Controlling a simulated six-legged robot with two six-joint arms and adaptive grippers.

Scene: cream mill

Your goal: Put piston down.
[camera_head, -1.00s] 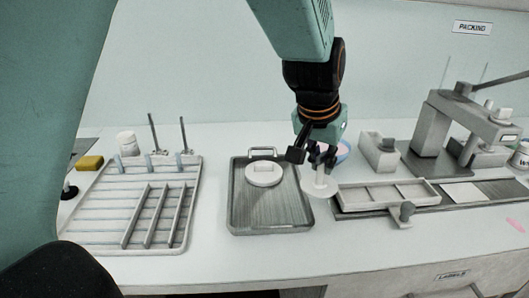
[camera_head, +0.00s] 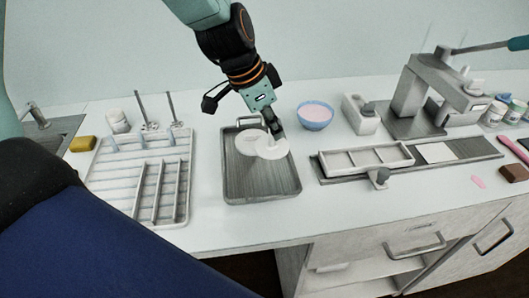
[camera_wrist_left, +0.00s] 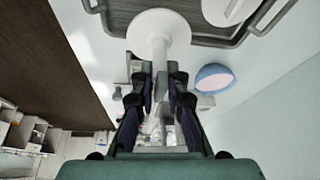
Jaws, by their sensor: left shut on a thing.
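The piston (camera_head: 272,149) is a white disc with a stem. My left gripper (camera_head: 277,130) is shut on the stem, with the disc below it over the dark grey tray (camera_head: 262,190). In the left wrist view the disc (camera_wrist_left: 160,30) shows beyond the fingers (camera_wrist_left: 160,85), which close on its white stem. A round white lid-like piece (camera_head: 246,142) is on the tray at the left of the piston, partly covered by it in the head view. I cannot tell whether the disc touches the tray. My right gripper is not in view.
A slatted rack (camera_head: 120,182) stands left of the tray. A blue bowl (camera_head: 315,117) with pink contents is to the right, behind a mould frame (camera_head: 365,160) on a long dark base. A lever press (camera_head: 425,92) stands further right. The tray's front half is clear.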

